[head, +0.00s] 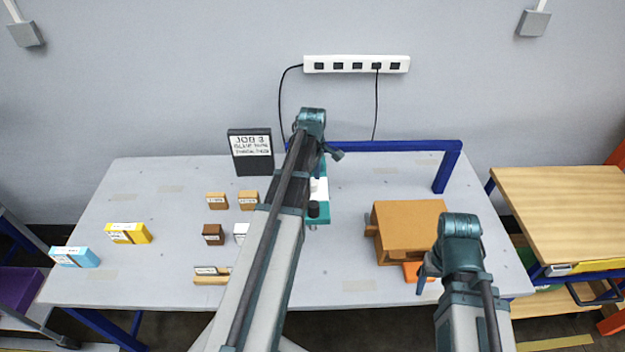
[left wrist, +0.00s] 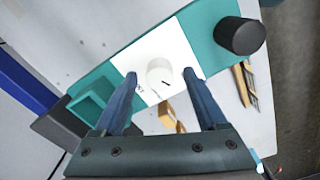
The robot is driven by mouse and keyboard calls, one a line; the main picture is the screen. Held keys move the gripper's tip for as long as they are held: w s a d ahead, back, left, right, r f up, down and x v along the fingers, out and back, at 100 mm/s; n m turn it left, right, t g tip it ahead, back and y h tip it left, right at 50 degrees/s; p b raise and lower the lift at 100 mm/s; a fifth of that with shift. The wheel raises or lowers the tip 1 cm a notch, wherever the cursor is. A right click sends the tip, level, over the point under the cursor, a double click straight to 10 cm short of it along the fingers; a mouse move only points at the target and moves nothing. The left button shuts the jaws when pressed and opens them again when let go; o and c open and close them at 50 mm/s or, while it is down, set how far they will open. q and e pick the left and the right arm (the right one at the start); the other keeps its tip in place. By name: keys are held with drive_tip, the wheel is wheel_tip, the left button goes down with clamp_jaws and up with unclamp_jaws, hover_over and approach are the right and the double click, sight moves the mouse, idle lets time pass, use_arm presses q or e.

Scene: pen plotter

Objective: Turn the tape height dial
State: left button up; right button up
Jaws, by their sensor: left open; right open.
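The teal device (head: 317,217) stands mid-table, partly hidden behind my left arm. In the left wrist view its teal body (left wrist: 205,32) carries a white plate (left wrist: 185,50) with a round white dial (left wrist: 160,74) that has a short dark mark. My left gripper (left wrist: 162,80) is open, its two fingers pointing toward the dial, one on each side of it; contact is not clear. In the head view my left gripper (head: 329,156) is mostly hidden by its arm. My right gripper (head: 424,278) is low at the right, beside the cardboard box; its fingers show poorly.
A black cylinder (left wrist: 240,36) sits at one end of the teal device. A brown box (head: 408,222) stands right of it, with an orange item (head: 416,271) in front. A blue frame (head: 400,146) runs behind. A job sign (head: 250,150) and several small blocks stand left.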

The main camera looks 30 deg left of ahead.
sight(313, 182)
use_arm(q)
wheel_tip(313, 182, up, 14)
drive_tip(key=p, duration=1.3)
drive_tip(key=shift+p, duration=0.4)
drive_tip(key=shift+f, duration=0.15)
drive_tip(key=s+d+f+m+b, duration=0.5)
drive_tip(key=d+f+m+b, duration=0.1)
drive_tip(key=d, duration=0.4)
drive_tip(key=s+d+f+m+b, duration=0.6)
drive_tip(key=d+m+b, duration=0.1)
drive_tip(key=d+m, duration=0.2)
drive_tip(key=s+d+f+m+y+b, duration=0.1)
drive_tip(key=s+d+f+m+b, duration=0.4)
drive_tip(key=d, duration=0.6)
wheel_tip(313, 182, down, 2)
drive_tip(key=m+b, duration=0.1)
drive_tip(key=m, duration=0.1)
drive_tip(key=shift+s+d+m, duration=0.2)
drive_tip(key=shift+s+m, duration=0.05)
drive_tip(key=shift+m, duration=0.15)
